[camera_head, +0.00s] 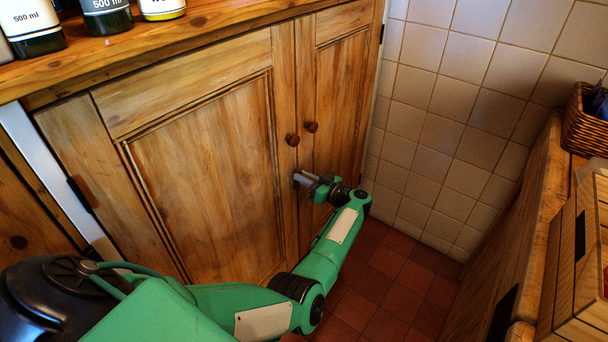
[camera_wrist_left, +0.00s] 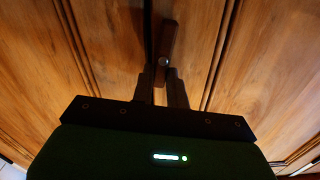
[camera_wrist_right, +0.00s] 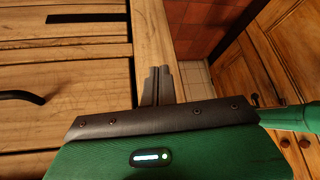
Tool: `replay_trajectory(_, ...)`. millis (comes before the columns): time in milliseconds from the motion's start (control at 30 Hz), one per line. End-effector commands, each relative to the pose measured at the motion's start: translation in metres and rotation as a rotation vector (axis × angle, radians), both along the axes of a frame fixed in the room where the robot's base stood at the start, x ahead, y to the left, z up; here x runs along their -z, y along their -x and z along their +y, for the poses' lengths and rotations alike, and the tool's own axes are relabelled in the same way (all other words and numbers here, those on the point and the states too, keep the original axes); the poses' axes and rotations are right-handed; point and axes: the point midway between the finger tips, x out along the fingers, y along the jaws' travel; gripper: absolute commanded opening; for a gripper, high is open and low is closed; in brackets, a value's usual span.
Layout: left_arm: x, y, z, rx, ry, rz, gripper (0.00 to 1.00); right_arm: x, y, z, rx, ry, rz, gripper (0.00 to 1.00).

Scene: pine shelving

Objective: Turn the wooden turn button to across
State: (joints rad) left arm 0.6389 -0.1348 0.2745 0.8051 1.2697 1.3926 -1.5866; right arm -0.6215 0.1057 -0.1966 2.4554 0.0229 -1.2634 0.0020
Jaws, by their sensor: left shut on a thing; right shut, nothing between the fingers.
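The wooden turn button (camera_wrist_left: 169,38) shows in the left wrist view as a small brown bar with a round metal screw head. It stands close to upright, its top tilted slightly right, beside the dark seam between two cupboard doors. My left gripper (camera_head: 303,179) is at the doors below the knobs in the head view. Its fingers, also in the left wrist view (camera_wrist_left: 163,76), are shut on the button's lower part, which they partly hide. In the head view the button is mostly hidden by the gripper. My right gripper (camera_wrist_right: 159,84) is shut and empty, beside a wooden edge.
The left cupboard door (camera_head: 205,165) and right cupboard door (camera_head: 338,95) are closed, each with a round knob. Bottles stand on the top (camera_head: 150,40). A tiled wall (camera_head: 450,90) and a wooden unit with a wicker basket (camera_head: 583,130) stand right. Red floor tiles lie below.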

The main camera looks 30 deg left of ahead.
Motion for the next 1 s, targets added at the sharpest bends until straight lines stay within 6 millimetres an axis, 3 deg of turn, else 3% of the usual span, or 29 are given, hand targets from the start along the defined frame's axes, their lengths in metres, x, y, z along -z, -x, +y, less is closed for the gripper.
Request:
replay_trajectory(233,-0.002,-0.003,-0.001,0.001,-0.008,0.148,0.0,-0.018,0.028,-0.033,0.052,0.085,0.202,0.0)
replay_trajectory(600,0.002,-0.009,-0.001,0.001,-0.032,0.452,0.0,0.03,0.016,-0.027,0.043,0.09,0.246,0.0)
replay_trajectory(1000,0.01,-0.014,-0.001,0.002,-0.063,0.83,0.0,0.046,0.014,-0.027,0.043,0.092,0.258,0.0)
